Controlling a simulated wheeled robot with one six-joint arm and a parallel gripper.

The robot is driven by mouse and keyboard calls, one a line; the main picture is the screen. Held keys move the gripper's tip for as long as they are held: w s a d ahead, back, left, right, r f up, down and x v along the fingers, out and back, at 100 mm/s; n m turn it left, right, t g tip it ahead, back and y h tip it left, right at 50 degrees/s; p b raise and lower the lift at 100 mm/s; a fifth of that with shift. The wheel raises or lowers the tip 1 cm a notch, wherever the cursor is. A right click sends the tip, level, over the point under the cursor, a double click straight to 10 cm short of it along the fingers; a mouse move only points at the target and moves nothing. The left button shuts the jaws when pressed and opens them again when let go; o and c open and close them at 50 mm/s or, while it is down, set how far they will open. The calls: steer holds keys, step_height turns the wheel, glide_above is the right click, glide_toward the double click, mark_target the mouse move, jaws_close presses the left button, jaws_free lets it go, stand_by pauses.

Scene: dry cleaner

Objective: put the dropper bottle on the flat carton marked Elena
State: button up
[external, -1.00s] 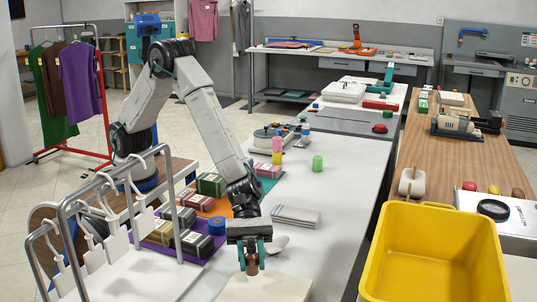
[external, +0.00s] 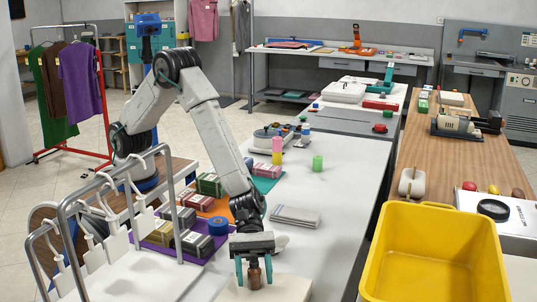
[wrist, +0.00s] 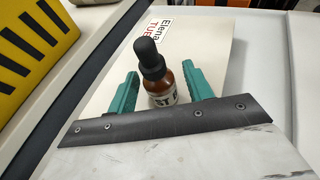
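The dropper bottle (external: 254,279) is small and brown with a black dropper cap. In the wrist view the bottle (wrist: 160,80) stands upright on the cream flat carton (wrist: 105,70), whose print reads "Elena" and "TUE". The carton also shows at the bottom edge of the external view (external: 290,289). My gripper (external: 254,286) is low over the carton with one green finger on each side of the bottle. In the wrist view a narrow gap shows between the bottle and each finger, so my gripper is open around it. The bottle's base is partly hidden.
A metal rack with white hanging tags (external: 95,255) stands left of the carton. A blue tape roll (external: 218,226) and dark packages (external: 197,244) lie behind it. A yellow bin (external: 435,255) is at the right. The white table between is mostly clear.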

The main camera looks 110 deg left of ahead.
steer(key=shift+a+r, duration=0.1)
steer(key=shift+r, duration=0.1)
steer(key=v, duration=1.1)
steer(key=s+a+r+m+g+y, duration=0.1)
steer(key=s+a+r+m+g, duration=0.2)
steer(key=s+r+m, duration=0.6)
steer(key=s+a+r+m+g, duration=0.2)
steer(key=s+a+r+m, duration=0.4)
steer(key=s, duration=0.5)
steer(key=s+a+m+y, duration=0.4)
steer(key=s+a+y, duration=0.1)
steer(key=s+a, duration=0.4)
steer(key=s+a+r+m+y, duration=0.1)
steer(key=s+a+m+y, duration=0.3)
steer(key=s+a, duration=0.4)
steer(key=s+y, duration=0.1)
steer(key=s, duration=0.4)
steer(key=shift+a+r+m+y, duration=0.3)
steer(key=shift+a+m+y, duration=0.1)
